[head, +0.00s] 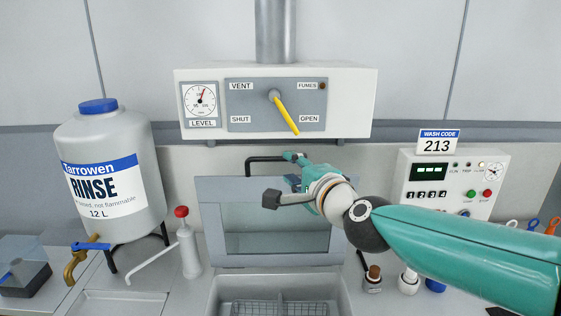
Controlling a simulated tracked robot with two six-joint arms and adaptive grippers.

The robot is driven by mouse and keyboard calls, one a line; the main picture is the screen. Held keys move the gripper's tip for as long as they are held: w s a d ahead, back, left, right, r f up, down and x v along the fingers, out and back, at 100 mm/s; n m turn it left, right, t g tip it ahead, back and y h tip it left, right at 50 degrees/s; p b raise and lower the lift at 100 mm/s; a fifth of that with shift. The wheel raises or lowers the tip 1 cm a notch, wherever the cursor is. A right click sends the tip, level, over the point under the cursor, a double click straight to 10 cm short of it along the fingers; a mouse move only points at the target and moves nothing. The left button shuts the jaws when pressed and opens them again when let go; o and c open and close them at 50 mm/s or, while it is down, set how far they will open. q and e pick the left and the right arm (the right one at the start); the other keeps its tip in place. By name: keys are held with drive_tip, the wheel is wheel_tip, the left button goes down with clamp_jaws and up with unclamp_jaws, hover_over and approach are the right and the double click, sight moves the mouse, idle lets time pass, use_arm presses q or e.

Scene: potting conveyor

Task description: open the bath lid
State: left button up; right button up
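The bath lid (222,255) is a grey frame with a clear window. It stands raised, nearly upright, at the back of the bath (214,299), whose basin is uncovered below it. The lid's black bar handle (262,159) shows at its top edge. My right gripper (278,177) is in front of the lid's upper right part, close to the handle. Its fingers look spread apart with nothing held between them. The gripper and arm hide the handle's right end and part of the lid's right side. My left gripper is out of view.
A vent panel (233,120) with a yellow lever (286,115) hangs above the lid. A rinse tank (100,140) and a red-topped white bottle (189,250) stand left. A control box (410,168) and small bottles stand right. A wire basket (280,307) is in the bath.

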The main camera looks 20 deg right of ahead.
sight(280, 160)
drive_tip(key=w, duration=0.6)
drive_tip(key=shift+w+a+f+p, duration=0.3)
drive_tip(key=shift+a+f, duration=0.05)
clamp_jaws()
